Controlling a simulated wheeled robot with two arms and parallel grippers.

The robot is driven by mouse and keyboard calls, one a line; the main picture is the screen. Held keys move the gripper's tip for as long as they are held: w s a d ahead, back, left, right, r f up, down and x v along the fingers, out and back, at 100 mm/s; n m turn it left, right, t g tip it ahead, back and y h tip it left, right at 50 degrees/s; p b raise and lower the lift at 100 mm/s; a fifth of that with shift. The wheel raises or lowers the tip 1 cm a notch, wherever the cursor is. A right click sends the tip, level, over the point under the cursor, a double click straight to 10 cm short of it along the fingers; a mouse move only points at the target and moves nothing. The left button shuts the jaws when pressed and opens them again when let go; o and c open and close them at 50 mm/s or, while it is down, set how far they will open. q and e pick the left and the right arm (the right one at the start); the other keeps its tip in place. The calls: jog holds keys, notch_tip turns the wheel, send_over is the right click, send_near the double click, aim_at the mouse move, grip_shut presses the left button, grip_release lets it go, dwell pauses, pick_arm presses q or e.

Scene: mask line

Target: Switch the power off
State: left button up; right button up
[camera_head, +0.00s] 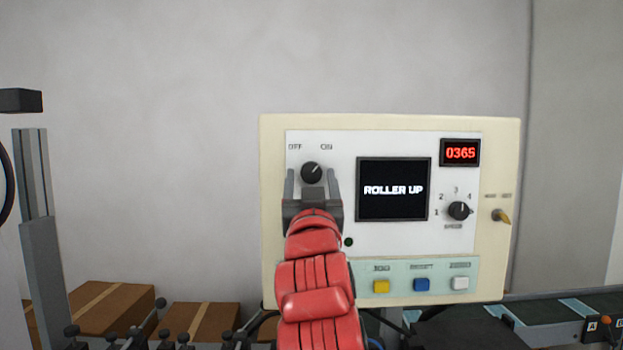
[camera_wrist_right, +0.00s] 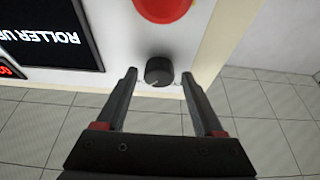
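A round black power knob (camera_head: 312,173) sits at the upper left of the control panel (camera_head: 390,126), below the OFF label (camera_head: 295,147) and the ON label (camera_head: 327,147). Its pointer line leans up and right, toward ON. My right gripper (camera_head: 311,178) is open, with one finger on each side of the knob. In the right wrist view the knob (camera_wrist_right: 159,71) shows between the fingertips (camera_wrist_right: 158,76) with a gap on both sides. My left gripper is not in view.
A lit screen (camera_head: 393,189) reads ROLLER UP, beside a red 0365 display (camera_head: 460,152) and a speed dial (camera_head: 459,211). A red button (camera_wrist_right: 163,6) near the knob is hidden by my arm in the head view. Yellow, blue and white buttons (camera_head: 421,284) line the bottom.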

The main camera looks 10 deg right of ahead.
jog(key=shift+w+d+f, duration=0.1)
jog(key=shift+w, duration=0.05)
grip_shut()
